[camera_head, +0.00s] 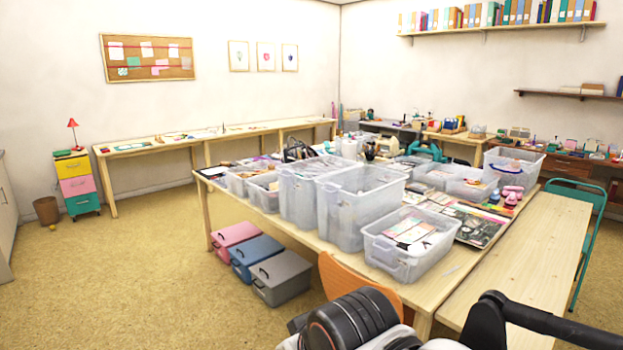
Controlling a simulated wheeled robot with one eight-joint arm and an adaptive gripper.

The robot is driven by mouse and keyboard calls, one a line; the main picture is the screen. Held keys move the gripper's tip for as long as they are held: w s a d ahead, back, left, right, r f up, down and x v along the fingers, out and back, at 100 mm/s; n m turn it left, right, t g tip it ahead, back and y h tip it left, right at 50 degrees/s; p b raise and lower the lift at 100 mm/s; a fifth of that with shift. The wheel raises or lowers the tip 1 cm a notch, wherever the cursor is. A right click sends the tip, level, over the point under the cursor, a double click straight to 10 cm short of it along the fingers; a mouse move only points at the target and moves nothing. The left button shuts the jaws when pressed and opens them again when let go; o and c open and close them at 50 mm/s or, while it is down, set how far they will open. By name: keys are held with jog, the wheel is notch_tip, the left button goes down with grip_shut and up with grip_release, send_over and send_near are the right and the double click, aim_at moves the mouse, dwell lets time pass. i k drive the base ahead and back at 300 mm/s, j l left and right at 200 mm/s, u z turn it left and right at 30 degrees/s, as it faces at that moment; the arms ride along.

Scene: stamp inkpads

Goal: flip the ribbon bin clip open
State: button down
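No bin can be told for sure as the ribbon bin, and no clip can be made out as open or shut. Several clear plastic bins stand on the big wooden table: two tall ones, a left one (297,200) and a right one (352,222), and a low front one (400,262) with papers inside. Three lidded bins sit on the floor under the table's left side: pink (236,233), blue (256,250) and grey (281,278). Black parts of my arm show along the bottom edge, short of the table. My gripper's fingertips cannot be seen.
An orange chair (352,283) stands at the table's near edge, close to my arm. A wooden bench (520,265) runs along the right side, with a green chair (590,205) beyond. A drawer unit (78,185) stands far left. The carpet (150,280) at left is clear.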

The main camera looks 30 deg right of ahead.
aim_at(331, 189)
jog(key=i+l+u, duration=0.1)
jog(key=i+l, duration=0.65)
jog(key=l, duration=0.1)
